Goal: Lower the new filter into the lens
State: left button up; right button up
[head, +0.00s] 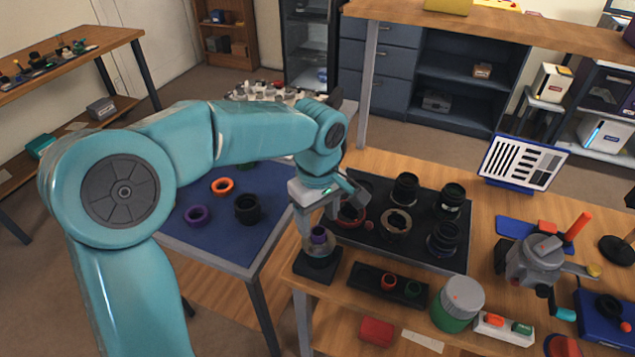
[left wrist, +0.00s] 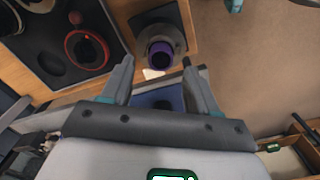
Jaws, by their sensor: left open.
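The lens (head: 320,255) stands upright on a small black base at the front left corner of the wooden bench. A purple piece (head: 318,234) sits at its top; I cannot tell for sure whether this is the new filter. In the left wrist view the lens (left wrist: 176,38) is a grey ring shape with the purple piece (left wrist: 160,54) inside its outline, beyond the fingertips. My right gripper is not in view.
A black tray (head: 400,252) with several lens parts lies right of the lens. A red-rimmed ring (left wrist: 87,48) lies close to the left finger. A narrow black tray (head: 362,283) and a green jar (head: 456,305) stand in front. A blue mat (head: 230,245) holds loose rings.

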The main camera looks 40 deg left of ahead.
pick_arm(q)
notch_tip(320, 180, up, 14)
jog(key=p, duration=0.1)
jog(key=shift+p, duration=0.4)
jog(key=shift+s+f, duration=0.1)
jog(key=shift+f, duration=0.05)
